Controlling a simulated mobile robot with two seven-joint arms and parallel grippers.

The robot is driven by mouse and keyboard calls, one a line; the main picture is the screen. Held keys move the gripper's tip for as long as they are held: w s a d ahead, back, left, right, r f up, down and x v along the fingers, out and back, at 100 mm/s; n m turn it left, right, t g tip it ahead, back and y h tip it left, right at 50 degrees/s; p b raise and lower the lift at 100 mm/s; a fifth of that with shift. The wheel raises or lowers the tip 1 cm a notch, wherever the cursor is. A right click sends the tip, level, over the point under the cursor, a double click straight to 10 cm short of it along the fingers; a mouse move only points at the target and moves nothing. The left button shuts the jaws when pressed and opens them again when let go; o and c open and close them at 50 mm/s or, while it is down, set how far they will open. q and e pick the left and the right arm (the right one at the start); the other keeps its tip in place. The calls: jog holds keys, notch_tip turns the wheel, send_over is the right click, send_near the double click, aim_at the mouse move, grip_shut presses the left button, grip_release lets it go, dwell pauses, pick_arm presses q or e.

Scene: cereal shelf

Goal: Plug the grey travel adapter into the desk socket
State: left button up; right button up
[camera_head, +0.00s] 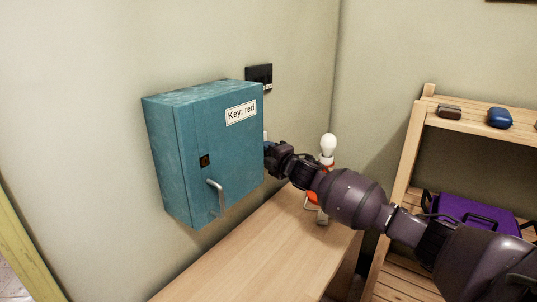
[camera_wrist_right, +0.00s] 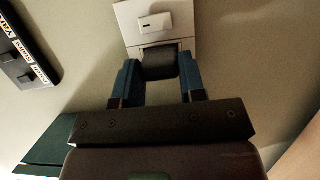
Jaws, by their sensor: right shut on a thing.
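The desk socket is a pale wall plate (camera_wrist_right: 168,20) with a small slot, at the top middle of the right wrist view. The dark grey travel adapter (camera_wrist_right: 160,66) is held between the blue fingers of my right gripper (camera_wrist_right: 159,78). The adapter is right at the lower part of the plate. I cannot tell whether it is plugged in or just in front. In the head view my right gripper (camera_head: 270,153) reaches behind the right side of the teal cabinet, which hides the adapter and most of the socket. My left gripper is in neither view.
The teal wall cabinet (camera_head: 186,155), labelled "Key: red", is close left of my right gripper. A black panel (camera_head: 259,76) is on the wall above. A white bulb (camera_head: 328,144) on a stand is on the wooden desk (camera_head: 245,250). A wooden shelf (camera_head: 404,150) stands right.

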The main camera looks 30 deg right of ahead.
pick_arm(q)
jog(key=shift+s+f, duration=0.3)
pick_arm(e)
jog(key=shift+w+a, duration=0.25)
jog(key=shift+w, duration=0.3)
jog(key=o, duration=1.2)
pick_arm(q)
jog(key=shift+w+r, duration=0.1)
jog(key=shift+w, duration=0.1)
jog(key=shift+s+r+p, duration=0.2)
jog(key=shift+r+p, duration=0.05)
jog(key=shift+p, duration=0.1)
pick_arm(e)
jog(key=s, duration=0.7)
jog(key=s+d, duration=0.1)
jog(key=s, duration=0.2)
jog(key=shift+s, duration=0.4)
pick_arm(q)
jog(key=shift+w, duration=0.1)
